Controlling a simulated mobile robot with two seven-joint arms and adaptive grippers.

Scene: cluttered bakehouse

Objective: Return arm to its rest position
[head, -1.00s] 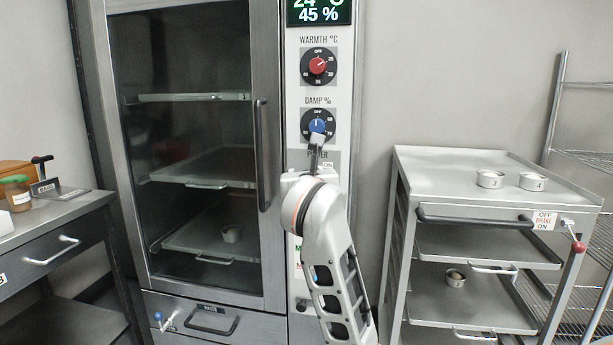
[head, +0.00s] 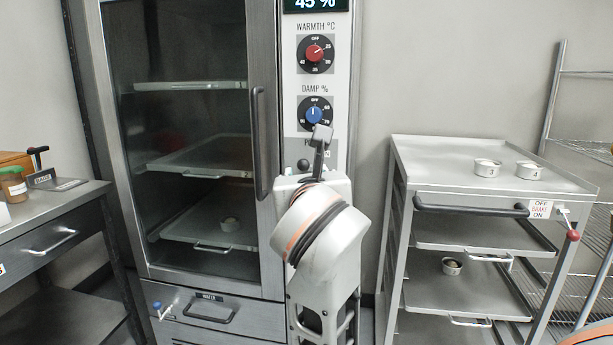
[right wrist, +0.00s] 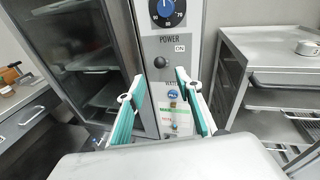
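My right gripper (head: 321,142) is in front of the prover's control panel, just below the damp dial (head: 315,114) in the head view. In the right wrist view its two teal-padded fingers (right wrist: 159,76) stand wide apart, with nothing between them. The panel's power knob (right wrist: 160,62) shows beyond the fingertips, apart from them; it also shows in the head view (head: 304,164) left of the gripper. The warmth dial (head: 315,53) has a red knob and the damp dial a blue one. My left gripper is not in view.
The prover's glass door (head: 190,130) is shut, with trays inside. A metal rack (head: 440,150) stands at right, with two small tins (head: 487,168) (head: 528,170) on top. A steel bench (head: 70,205) with a jar (head: 14,184) is at left.

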